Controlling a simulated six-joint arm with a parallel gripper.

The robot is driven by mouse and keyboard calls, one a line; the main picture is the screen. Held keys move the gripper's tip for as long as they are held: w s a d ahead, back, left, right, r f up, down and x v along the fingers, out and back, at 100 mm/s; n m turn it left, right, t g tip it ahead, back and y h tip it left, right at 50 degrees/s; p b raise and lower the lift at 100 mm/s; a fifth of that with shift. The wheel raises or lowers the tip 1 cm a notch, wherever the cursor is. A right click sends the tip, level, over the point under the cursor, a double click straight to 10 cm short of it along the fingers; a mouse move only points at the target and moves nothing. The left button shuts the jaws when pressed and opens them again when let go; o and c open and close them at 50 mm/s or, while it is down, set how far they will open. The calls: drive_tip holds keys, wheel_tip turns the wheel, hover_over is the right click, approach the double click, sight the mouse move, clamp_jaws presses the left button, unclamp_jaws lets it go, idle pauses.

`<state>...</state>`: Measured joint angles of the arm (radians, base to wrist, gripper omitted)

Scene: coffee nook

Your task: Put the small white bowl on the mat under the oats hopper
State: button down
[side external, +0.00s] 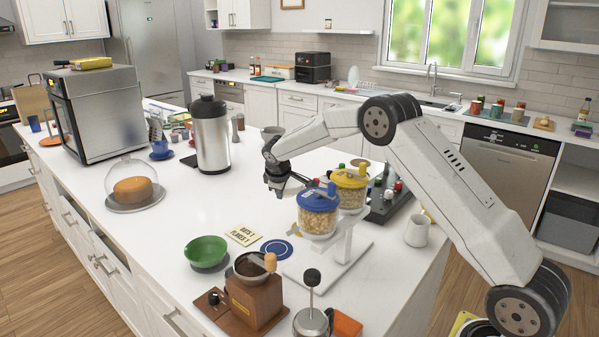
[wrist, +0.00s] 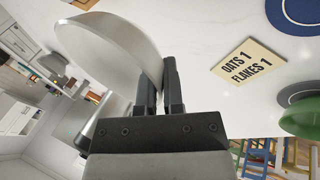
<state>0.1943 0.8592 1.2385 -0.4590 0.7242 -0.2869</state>
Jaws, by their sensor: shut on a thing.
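My gripper (side external: 283,188) is above the counter, left of the two hoppers. In the wrist view its fingers (wrist: 160,88) are shut on the wall of the small white bowl (wrist: 112,52), which is tilted and fills the upper left. I cannot make out the held bowl in the side view. A round blue mat (side external: 277,250) lies on the counter in front of the blue-lidded hopper (side external: 318,214); part of it shows in the wrist view (wrist: 293,14). A yellow-lidded hopper (side external: 349,187) stands behind. Neither hopper shows a readable oats label.
A card (side external: 243,237) reading "OATS 1 FLAKES 1" lies beside the mat. A green bowl (side external: 206,252), a coffee grinder (side external: 256,297) and a French press (side external: 312,318) stand nearby. A steel urn (side external: 211,137) and a domed cake (side external: 134,187) are left. The counter between is clear.

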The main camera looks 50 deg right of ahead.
sight(291, 229)
drive_tip(key=m, duration=0.1)
drive_tip(key=m+g+h, duration=0.1)
drive_tip(key=m, duration=0.1)
drive_tip(key=shift+s, duration=0.35)
drive_tip(key=m+g, duration=0.2)
drive_tip(key=m, duration=0.1)
drive_tip(key=shift+s+d+r+m, duration=0.1)
drive_tip(key=shift+s+r+m, duration=0.05)
drive_tip(key=shift+s+m, duration=0.2)
drive_tip(key=shift+s+d+r+m+g, duration=0.1)
drive_tip(key=shift+s+r+m+g, duration=0.35)
drive_tip(key=shift+m, duration=0.75)
drive_tip(key=shift+s+d+r+m+g, duration=0.1)
drive_tip(key=shift+m+g, duration=0.6)
drive_tip(key=shift+m, duration=0.45)
drive_tip(key=shift+s+d+r+m+g, duration=0.1)
drive_tip(key=shift+s+r+m+g, duration=0.35)
drive_tip(key=shift+m, duration=0.75)
drive_tip(key=shift+w+f, duration=0.1)
drive_tip(key=shift+f, duration=0.1)
drive_tip(key=shift+f, duration=4.95)
drive_tip(key=shift+f, duration=0.15)
drive_tip(key=c, duration=0.7)
unclamp_jaws()
drive_tip(key=shift+c, duration=0.2)
